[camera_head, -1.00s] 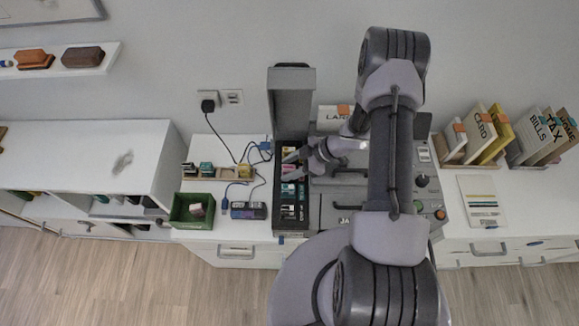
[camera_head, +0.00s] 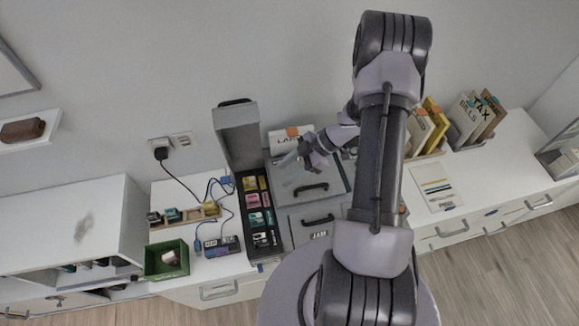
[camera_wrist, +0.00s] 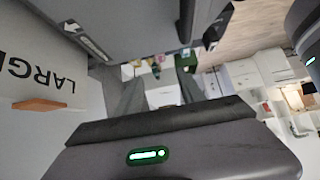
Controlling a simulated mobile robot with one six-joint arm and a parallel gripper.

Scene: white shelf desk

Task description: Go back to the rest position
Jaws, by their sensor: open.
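My gripper (camera_head: 292,170) is open in the head view, over the back left part of the grey machine (camera_head: 306,218). It is just right of the open dark case (camera_head: 268,252), and I see nothing held between its fingers. In the wrist view, my gripper's two grey fingers (camera_wrist: 150,95) stand apart, with part of the desk visible between them. My arm reaches up the middle right of the head view and hides part of the machine.
The case holds several coloured cartridges, and its lid (camera_head: 238,138) stands upright. A LARGE folder (camera_head: 283,140) stands behind the machine. A green bin (camera_head: 150,262), a power strip (camera_head: 220,246) and cables lie left. File holders (camera_head: 468,120) stand right.

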